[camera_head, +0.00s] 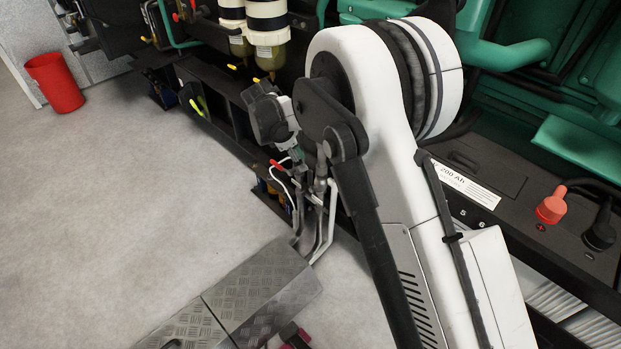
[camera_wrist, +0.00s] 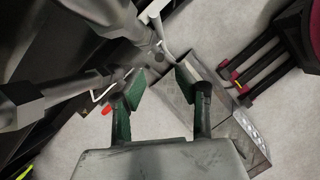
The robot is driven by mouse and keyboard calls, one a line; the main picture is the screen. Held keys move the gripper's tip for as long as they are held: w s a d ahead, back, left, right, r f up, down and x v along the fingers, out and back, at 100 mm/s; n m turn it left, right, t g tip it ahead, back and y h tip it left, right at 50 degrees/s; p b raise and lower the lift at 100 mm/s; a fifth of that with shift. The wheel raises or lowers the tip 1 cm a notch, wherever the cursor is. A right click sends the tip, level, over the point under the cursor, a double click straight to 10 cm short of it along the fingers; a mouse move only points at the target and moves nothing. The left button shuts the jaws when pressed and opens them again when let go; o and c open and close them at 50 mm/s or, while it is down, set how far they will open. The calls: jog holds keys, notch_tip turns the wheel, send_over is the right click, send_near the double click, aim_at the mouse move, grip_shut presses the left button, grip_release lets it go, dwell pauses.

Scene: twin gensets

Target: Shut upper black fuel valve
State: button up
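In the wrist view my gripper (camera_wrist: 159,74) is open, its two green-padded fingers apart with nothing clearly held. Grey pipes (camera_wrist: 150,20) with a small dark fitting (camera_wrist: 158,46) lie just beyond the fingertips. A red handle (camera_wrist: 106,110) is beside the left finger. The red handle (camera_head: 277,164) shows there beside grey pipes (camera_head: 325,205) and a white bent line. I cannot clearly pick out the upper black fuel valve in either view.
A tread-plate step (camera_head: 255,295) stands on the floor below the pipes. Fuel filters (camera_head: 267,30), a yellow handle (camera_head: 197,106) and a battery with a red terminal cap (camera_head: 551,205) line the genset. A red bin (camera_head: 56,82) stands far left. The left floor is clear.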

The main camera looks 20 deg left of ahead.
aim_at(310, 183)
jog(key=b+x, duration=0.2)
jog(key=x, duration=0.5)
jog(key=shift+d+f, duration=0.15)
jog(key=shift+f, duration=0.15)
grip_shut()
